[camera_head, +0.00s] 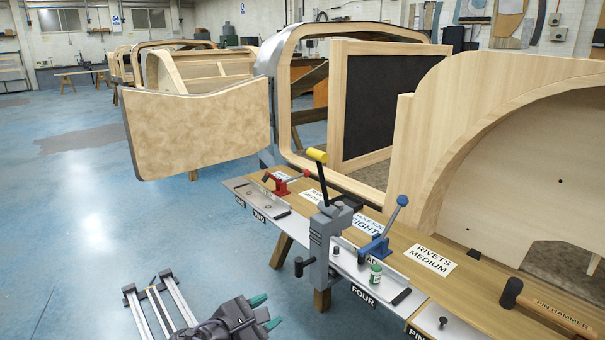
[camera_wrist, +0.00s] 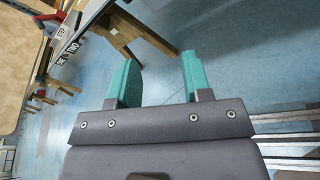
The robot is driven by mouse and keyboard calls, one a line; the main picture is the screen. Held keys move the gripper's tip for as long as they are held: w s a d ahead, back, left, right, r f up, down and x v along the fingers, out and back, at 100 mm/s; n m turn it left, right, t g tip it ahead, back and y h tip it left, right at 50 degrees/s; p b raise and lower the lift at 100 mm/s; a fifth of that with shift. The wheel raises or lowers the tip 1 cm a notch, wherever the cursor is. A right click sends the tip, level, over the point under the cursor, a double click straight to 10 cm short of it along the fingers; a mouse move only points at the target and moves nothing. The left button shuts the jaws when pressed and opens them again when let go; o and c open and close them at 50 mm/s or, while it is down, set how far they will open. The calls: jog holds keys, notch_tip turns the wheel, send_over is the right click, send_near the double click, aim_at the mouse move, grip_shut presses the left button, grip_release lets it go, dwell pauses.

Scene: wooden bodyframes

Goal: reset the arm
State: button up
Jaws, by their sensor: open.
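My gripper (camera_head: 265,311) is low at the bottom of the head view, left of the workbench and over the blue floor. Its two teal fingers are apart, with nothing between them. In the wrist view my gripper (camera_wrist: 158,82) also shows open and empty, with blue floor beyond the fingertips. The fingers touch nothing.
The floor (camera_head: 70,210) at left is mostly clear.

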jog(key=d+r+m+g+y+p, duration=0.4)
jog(key=d+r+m+g+p, duration=0.2)
jog(key=d+r+m+p, duration=0.4)
jog(key=s+d+r+m+g+y+p, duration=0.1)
jog(key=d+r+m+g+y+p, duration=0.4)
jog(key=d+r+m+p, duration=0.5)
jog(key=d+m+p, duration=0.2)
jog(key=d+p, duration=0.4)
jog(key=p, duration=0.6)
jog(key=shift+m+g, duration=0.3)
jog(key=shift+g, duration=0.1)
jog(key=shift+a, duration=0.1)
